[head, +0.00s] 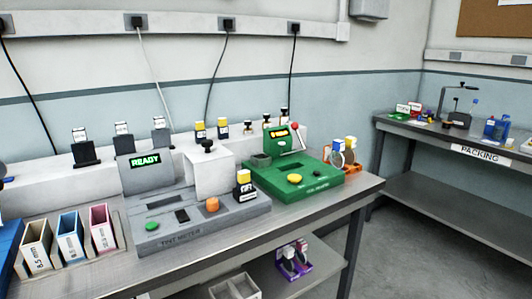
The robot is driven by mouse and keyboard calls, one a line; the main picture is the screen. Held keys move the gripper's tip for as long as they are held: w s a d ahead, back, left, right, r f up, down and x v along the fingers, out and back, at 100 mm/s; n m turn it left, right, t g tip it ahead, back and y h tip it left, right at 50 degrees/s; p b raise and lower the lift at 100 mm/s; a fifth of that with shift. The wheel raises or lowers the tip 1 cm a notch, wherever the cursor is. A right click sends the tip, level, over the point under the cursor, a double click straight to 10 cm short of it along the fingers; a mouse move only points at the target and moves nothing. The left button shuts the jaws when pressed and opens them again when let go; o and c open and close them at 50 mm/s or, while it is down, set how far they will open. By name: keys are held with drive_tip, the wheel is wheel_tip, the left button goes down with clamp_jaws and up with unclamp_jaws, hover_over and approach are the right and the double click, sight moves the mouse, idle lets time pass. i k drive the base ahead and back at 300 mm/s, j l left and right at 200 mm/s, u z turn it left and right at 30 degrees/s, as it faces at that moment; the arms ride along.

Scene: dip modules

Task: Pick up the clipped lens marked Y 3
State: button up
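An orange rack (351,168) stands at the right end of the near bench, beside the green machine. It holds round clipped lenses upright. One has a yellow clip (351,143) and one beside it has a blue-and-white clip (338,146). A purple rack (294,271) on the lower shelf also holds clipped lenses (289,254) with dark and white clips. The marks on all the clips are too small to read, so I cannot tell which lens is Y 3. My gripper is not in view.
A grey tint meter (205,222) showing READY and a green machine (297,180) fill the middle of the bench. Labelled bins (70,237) stand at left. Yellow-topped items (223,130) stand on the back ledge. A packing bench (450,144) is at right, across open floor.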

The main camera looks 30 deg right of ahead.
sight(337, 160)
drive_tip(key=l+z, duration=0.1)
drive_tip(key=z, duration=1.1)
